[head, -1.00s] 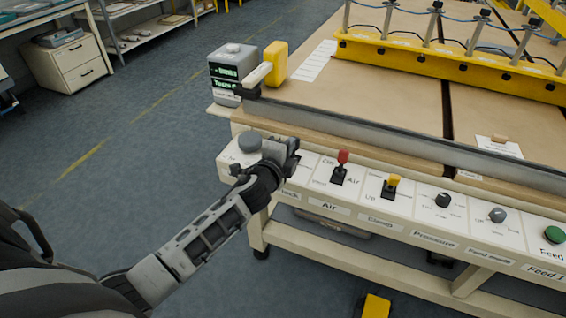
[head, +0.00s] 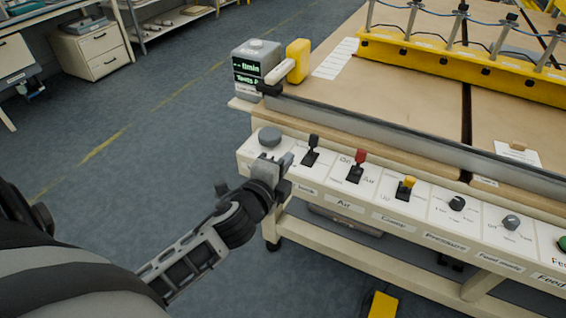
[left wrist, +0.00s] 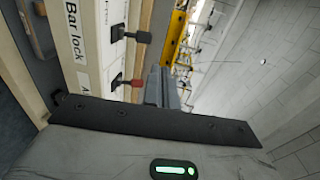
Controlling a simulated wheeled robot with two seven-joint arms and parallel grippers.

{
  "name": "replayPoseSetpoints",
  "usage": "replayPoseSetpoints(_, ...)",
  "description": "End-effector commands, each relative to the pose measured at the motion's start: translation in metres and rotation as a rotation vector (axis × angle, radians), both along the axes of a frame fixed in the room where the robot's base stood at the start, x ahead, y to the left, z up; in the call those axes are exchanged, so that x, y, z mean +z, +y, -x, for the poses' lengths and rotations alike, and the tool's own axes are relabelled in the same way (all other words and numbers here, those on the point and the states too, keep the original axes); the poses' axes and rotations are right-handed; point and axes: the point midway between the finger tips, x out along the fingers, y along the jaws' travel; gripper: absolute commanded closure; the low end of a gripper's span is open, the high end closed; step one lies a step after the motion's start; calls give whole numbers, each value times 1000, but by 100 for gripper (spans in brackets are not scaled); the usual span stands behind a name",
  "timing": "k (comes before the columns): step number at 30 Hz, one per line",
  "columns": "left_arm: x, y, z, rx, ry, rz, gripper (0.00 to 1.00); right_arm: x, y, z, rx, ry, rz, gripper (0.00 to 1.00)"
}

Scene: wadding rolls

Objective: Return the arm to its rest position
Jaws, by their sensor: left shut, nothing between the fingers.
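My left gripper (head: 273,168) is in front of the left end of the machine's control panel (head: 417,212), close to the grey round knob (head: 269,137) and the black lever (head: 311,149). Its fingers are shut and empty. My right gripper is not in view.
The panel also carries a red lever (head: 357,165), a yellow lever (head: 405,187) and dark knobs. A yellow pedal (head: 382,305) is on the floor. Open floor lies left.

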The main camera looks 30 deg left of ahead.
Motion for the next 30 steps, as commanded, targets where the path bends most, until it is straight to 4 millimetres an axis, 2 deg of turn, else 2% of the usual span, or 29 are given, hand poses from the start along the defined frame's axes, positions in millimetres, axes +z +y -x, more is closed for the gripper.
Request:
replayPoseSetpoints(4,3,0,7,0,0,-1,100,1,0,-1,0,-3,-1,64)
replayPoseSetpoints(21,-1,-2,9,0,10,22,100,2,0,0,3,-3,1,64)
replayPoseSetpoints(23,-13,-7,15,1,39,93,100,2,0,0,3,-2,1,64)
replayPoseSetpoints(26,-50,-24,39,18,134,339,100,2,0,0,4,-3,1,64)
replayPoseSetpoints(30,-107,-60,90,108,308,816,100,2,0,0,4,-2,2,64)
